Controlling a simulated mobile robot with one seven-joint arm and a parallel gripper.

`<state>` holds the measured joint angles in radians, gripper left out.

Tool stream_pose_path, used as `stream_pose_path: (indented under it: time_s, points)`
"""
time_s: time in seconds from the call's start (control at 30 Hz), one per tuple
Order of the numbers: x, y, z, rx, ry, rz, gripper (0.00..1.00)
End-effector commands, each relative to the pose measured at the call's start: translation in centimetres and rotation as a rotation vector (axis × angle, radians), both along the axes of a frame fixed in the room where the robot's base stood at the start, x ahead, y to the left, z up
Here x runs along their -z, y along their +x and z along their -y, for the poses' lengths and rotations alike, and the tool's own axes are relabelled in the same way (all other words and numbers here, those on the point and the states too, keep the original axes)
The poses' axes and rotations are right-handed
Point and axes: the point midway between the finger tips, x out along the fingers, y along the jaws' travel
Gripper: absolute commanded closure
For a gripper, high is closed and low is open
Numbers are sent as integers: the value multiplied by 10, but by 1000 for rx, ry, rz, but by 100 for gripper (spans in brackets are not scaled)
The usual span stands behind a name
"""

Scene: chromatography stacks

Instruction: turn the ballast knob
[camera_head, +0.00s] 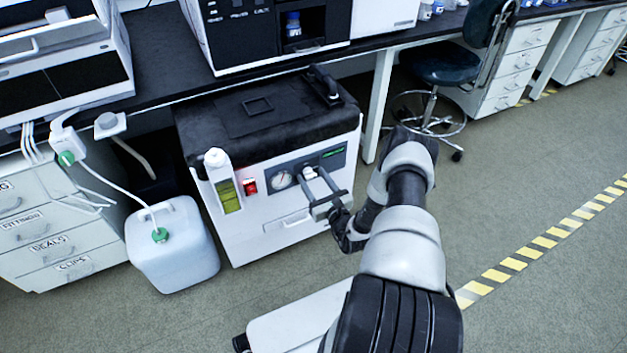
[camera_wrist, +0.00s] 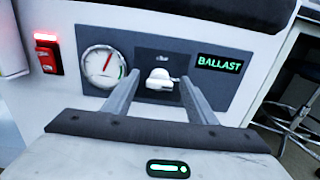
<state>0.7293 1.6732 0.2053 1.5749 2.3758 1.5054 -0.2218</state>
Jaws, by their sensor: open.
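The ballast knob (camera_wrist: 162,82) is a small white knob on a dark panel, seen in the wrist view beside a lit green BALLAST sign (camera_wrist: 219,65). My gripper (camera_wrist: 159,84) is open, with one finger to the left and one to the right of the knob. I cannot tell whether either finger touches it. In the head view my gripper (camera_head: 318,178) reaches the front of the white pump cabinet (camera_head: 270,222), and the knob there is hard to make out behind the fingers.
A round gauge (camera_wrist: 104,65) and a lit red switch (camera_wrist: 47,55) sit left of the knob. A yellow-green sight glass (camera_head: 228,194) and white canister (camera_head: 172,248) stand farther left. A stool (camera_head: 440,66) is behind at right. The floor at right is clear.

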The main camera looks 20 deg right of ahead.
Motion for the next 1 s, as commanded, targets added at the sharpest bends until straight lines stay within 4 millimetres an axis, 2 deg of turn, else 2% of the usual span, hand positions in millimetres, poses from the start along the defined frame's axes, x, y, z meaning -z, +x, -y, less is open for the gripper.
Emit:
stream_pose_path:
  time_s: [0.13, 0.17, 0.3, 0.4, 0.77, 1.0]
  points:
    - [0, 0, 0, 0, 0, 0, 48]
    - [0, 0, 0, 0, 0, 0, 52]
    - [0, 0, 0, 0, 0, 0, 75]
    - [0, 0, 0, 0, 0, 0, 90]
    - [0, -1, 0, 0, -62, 2, 90]
    - [0, -1, -1, 0, -225, 8, 90]
